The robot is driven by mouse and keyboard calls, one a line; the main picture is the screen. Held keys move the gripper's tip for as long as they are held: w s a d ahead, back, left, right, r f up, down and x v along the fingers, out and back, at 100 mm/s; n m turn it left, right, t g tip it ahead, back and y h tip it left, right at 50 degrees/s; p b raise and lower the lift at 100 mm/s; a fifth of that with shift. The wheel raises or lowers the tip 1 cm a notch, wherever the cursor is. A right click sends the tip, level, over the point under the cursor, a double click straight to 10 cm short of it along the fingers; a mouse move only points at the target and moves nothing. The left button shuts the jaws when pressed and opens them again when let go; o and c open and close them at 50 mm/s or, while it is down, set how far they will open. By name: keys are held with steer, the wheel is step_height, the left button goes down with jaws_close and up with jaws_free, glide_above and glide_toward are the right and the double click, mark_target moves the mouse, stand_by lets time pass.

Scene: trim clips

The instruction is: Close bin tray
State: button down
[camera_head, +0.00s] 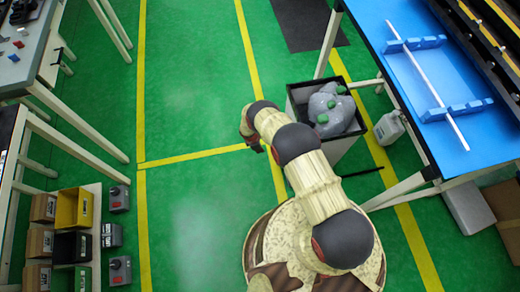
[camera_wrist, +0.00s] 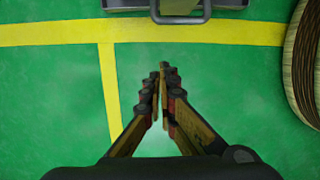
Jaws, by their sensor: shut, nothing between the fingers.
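The bin tray (camera_head: 291,99) is a dark-rimmed open box at the right table's edge. It holds a grey bag (camera_head: 328,106) with green pieces on it. In the wrist view a grey edge with a bar handle (camera_wrist: 181,14) shows at the top, apparently the bin tray's side; most of it is cut off. My gripper (camera_head: 262,149) points down over the floor, left of the bin tray. In the wrist view my gripper (camera_wrist: 163,72) is shut and empty, apart from the handle. My arm hides part of the bin tray's left side.
My round base is below. Shelves with small boxes, including a yellow box (camera_head: 74,208), stand at the left. Green floor (camera_head: 195,100) between is clear.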

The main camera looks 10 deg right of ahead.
steer(key=d+f+b, duration=0.3)
steer(key=d+f, duration=0.2)
steer(key=f, duration=0.1)
steer(key=shift+d+f, duration=0.15)
steer(key=shift+f, duration=0.15)
